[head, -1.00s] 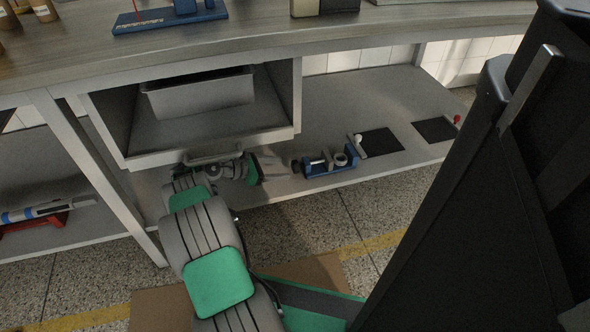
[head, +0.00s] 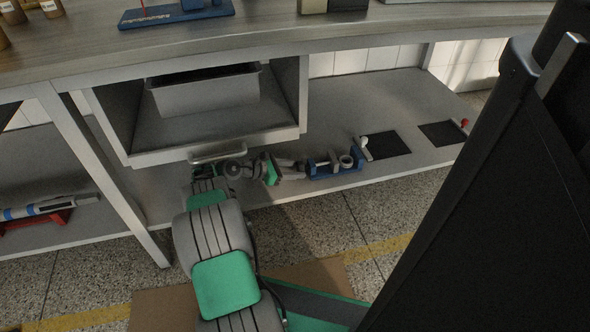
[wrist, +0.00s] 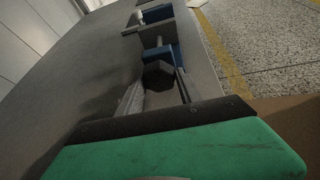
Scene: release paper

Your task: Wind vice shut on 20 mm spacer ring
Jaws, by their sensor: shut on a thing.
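The small blue vice (head: 335,174) stands on the lower shelf, its screw pointing left toward my gripper. The pale spacer ring (head: 347,161) sits at the vice's right part; whether a jaw touches it is too small to tell. My gripper (head: 301,167) is at the vice's left end. In the wrist view my gripper (wrist: 158,88) has its two fingers on either side of the vice's dark hexagonal knob (wrist: 158,75), shut on it. The vice's screw and blue body (wrist: 165,52) lie beyond the knob. In the head view the fingers hide the knob.
Two black mats (head: 385,145) lie right of the vice, with a white-knobbed lever beside the nearer one and a red knob by the farther. An open cubby with a grey bin (head: 205,92) hangs above my arm. The shelf (head: 350,95) behind the vice is clear.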

